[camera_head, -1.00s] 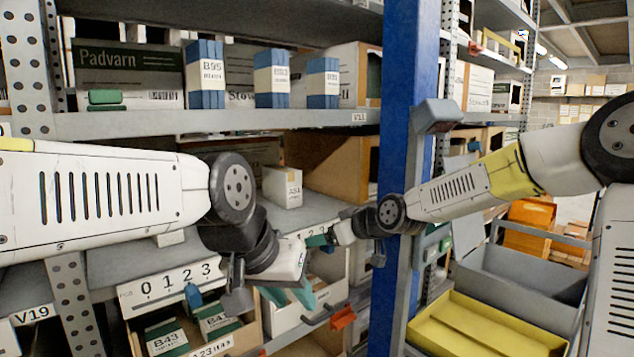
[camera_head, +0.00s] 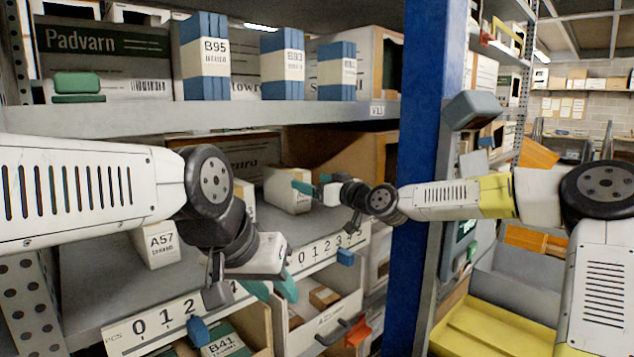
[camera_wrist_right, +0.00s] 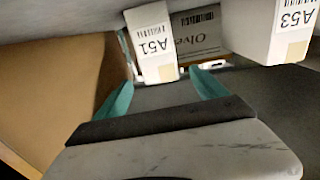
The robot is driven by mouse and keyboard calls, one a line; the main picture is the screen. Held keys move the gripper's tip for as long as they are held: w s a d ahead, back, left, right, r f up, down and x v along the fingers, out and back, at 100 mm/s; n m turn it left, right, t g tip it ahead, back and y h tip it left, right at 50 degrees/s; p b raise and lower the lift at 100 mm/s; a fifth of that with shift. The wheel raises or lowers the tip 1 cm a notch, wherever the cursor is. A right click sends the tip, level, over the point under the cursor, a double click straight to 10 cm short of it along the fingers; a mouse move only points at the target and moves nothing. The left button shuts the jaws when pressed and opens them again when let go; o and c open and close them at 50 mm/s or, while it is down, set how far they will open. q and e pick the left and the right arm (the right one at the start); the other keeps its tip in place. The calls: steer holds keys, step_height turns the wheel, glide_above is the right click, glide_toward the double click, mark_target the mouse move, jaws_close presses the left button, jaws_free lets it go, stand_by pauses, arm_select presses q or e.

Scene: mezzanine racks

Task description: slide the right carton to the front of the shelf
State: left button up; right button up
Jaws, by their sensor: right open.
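The right carton, a white box (camera_head: 287,189), stands on the middle shelf (camera_head: 105,275), set back from the front edge. In the right wrist view it bears the label A51 (camera_wrist_right: 152,42). My right gripper (camera_head: 312,186) is open beside the carton's front in the head view. In the wrist view its teal fingers (camera_wrist_right: 160,86) are spread either side of the carton's near end; contact cannot be made out. My left gripper (camera_head: 274,290) hangs lower, in front of the shelf edge, with its teal fingers apart and nothing between them.
Carton A57 (camera_head: 160,244) stands on the left of the same shelf. Carton A53 (camera_wrist_right: 280,30) is beside A51. A large brown box (camera_head: 350,145) stands behind and to the right. A blue upright (camera_head: 425,180) rises right of the bay, and bins (camera_head: 330,295) sit below.

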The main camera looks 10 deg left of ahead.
mark_target(303, 179)
steer(key=shift+x, duration=3.9)
